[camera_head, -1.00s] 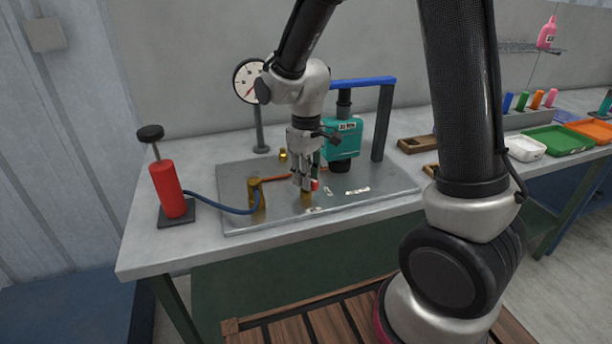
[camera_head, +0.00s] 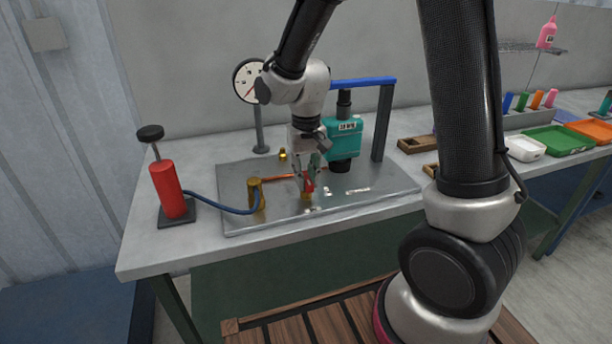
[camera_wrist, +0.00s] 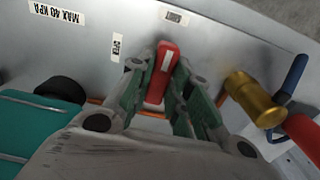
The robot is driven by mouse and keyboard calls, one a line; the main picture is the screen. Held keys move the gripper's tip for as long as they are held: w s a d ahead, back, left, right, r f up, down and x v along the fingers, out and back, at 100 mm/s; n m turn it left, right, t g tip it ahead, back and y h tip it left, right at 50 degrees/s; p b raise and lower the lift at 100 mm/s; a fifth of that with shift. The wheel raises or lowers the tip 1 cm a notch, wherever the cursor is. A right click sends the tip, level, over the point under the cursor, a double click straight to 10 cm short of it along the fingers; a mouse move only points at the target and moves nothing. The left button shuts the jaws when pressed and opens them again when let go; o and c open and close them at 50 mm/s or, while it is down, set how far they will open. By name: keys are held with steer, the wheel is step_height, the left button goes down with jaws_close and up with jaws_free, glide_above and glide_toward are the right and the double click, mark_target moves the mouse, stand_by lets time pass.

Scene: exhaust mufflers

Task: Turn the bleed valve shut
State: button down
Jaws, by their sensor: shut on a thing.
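The bleed valve's red handle (camera_wrist: 161,75), with a white stripe on top, sits between my fingertips in the wrist view. My gripper (camera_wrist: 160,80) is shut on it from above. In the head view my gripper (camera_head: 307,180) hides most of the red handle (camera_head: 310,187), and the brass valve body (camera_head: 306,197) shows just below. The valve stands on the grey metal plate (camera_head: 240,215). Labels lie on the plate near the valve, one of them reading "MAX 40 KPA" (camera_wrist: 56,14) in the wrist view.
A red hand pump (camera_head: 167,188) stands left, its blue hose (camera_head: 222,206) running to a brass fitting (camera_head: 256,193). A round gauge (camera_head: 246,80) stands behind. A teal unit (camera_head: 343,138) under a blue-topped frame (camera_head: 362,82) is close on the right. The plate's front is clear.

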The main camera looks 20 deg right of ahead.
mark_target(306, 177)
stand_by(0.4)
steer(key=c, duration=1.3)
jaws_free()
step_height(306, 177, up, 12)
steer(key=s+d+r+t, duration=0.1)
steer(key=s+d+r, duration=0.1)
steer(key=s+d, duration=0.3)
steer(key=s+d+r+t, duration=0.2)
steer(key=s+d, duration=0.3)
steer(key=s, duration=0.3)
steer(key=s+d+r+t, duration=0.1)
steer(key=s+d+r, duration=0.2)
steer(key=s+d, duration=0.2)
steer(key=shift+s, duration=0.65)
